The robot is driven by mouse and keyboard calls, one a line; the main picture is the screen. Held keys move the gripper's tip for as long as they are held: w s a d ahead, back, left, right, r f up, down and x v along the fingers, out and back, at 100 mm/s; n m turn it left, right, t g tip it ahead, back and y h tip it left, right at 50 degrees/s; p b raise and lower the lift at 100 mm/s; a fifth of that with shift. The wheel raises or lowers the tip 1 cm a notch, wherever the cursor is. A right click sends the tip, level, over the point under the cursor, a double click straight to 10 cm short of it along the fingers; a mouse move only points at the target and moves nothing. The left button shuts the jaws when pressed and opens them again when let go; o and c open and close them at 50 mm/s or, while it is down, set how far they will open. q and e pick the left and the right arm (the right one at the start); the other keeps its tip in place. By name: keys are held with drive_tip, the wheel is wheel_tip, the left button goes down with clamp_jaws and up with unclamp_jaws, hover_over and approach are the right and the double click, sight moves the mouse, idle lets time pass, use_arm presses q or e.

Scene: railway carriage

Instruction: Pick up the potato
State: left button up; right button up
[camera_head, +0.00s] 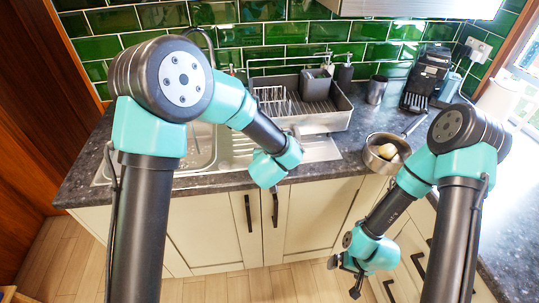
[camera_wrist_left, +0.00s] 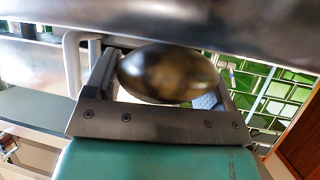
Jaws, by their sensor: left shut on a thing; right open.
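The potato (camera_wrist_left: 170,73) is a dark, shiny brown oval in the left wrist view. It sits between the two fingers of my left gripper (camera_wrist_left: 163,82), which is shut on it. In the head view my left arm hides the left gripper's fingers and the potato. My right gripper (camera_head: 350,277) is open and empty, hanging low in front of the cabinets.
A pan (camera_head: 376,163) with pale rounded contents stands on the dark counter (camera_head: 335,125). A grey dish rack (camera_head: 318,122) stands behind the sink (camera_head: 200,155). A coffee machine (camera_head: 427,78) and a metal cup (camera_head: 376,90) are at the back right.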

use_arm(q)
drive_tip(key=shift+r, duration=0.7)
drive_tip(key=shift+s+r, duration=0.2)
drive_tip(key=shift+r, duration=0.35)
drive_tip(key=shift+s+r, duration=0.2)
drive_tip(key=shift+r, duration=0.3)
drive_tip(key=s+d+r, duration=0.1)
drive_tip(key=s, duration=1.4)
drive_tip(key=shift+d+r, duration=0.15)
drive_tip(key=shift+r, duration=0.05)
